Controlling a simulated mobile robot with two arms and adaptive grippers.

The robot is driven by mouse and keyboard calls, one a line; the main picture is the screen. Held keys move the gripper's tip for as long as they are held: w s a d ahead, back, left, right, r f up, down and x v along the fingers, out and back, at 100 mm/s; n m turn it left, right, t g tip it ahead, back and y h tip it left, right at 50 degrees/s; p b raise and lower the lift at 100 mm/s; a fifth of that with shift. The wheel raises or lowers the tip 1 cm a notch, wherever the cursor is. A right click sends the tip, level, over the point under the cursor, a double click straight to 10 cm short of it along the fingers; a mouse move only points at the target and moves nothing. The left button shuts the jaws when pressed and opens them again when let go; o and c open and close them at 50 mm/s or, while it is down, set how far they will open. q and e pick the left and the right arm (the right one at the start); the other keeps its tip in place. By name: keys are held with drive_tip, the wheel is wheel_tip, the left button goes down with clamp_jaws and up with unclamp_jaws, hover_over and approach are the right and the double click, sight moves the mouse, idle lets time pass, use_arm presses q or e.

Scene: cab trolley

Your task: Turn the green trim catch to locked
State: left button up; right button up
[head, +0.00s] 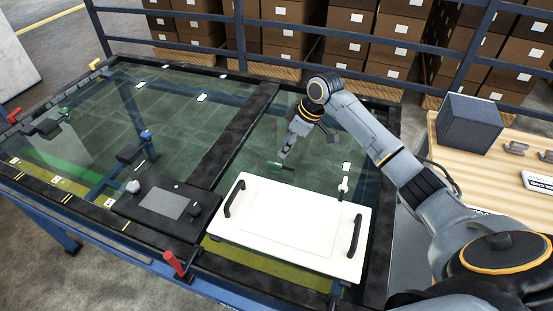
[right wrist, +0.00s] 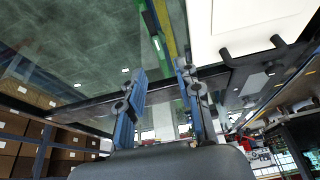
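A small green catch (head: 281,165) shows as a short, roughly level bar over the glass panel in the head view, right of the black centre bar. My right gripper (head: 282,155) points down just above it; whether they touch I cannot tell. In the right wrist view my right gripper (right wrist: 161,70) has its two fingers apart, with a gap between them. Another green knob (head: 64,111) sits on a black block at the far left. My left gripper is not in view.
A white panel with black handles (head: 290,220) lies in front of my right gripper. A black box with a grey plate (head: 165,204) and a red lever (head: 173,262) stand left of it. A wooden table (head: 470,170) with a dark box is at right.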

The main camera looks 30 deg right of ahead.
sight(275, 163)
drive_tip(key=x, duration=0.9)
drive_tip(key=shift+d, duration=0.1)
clamp_jaws()
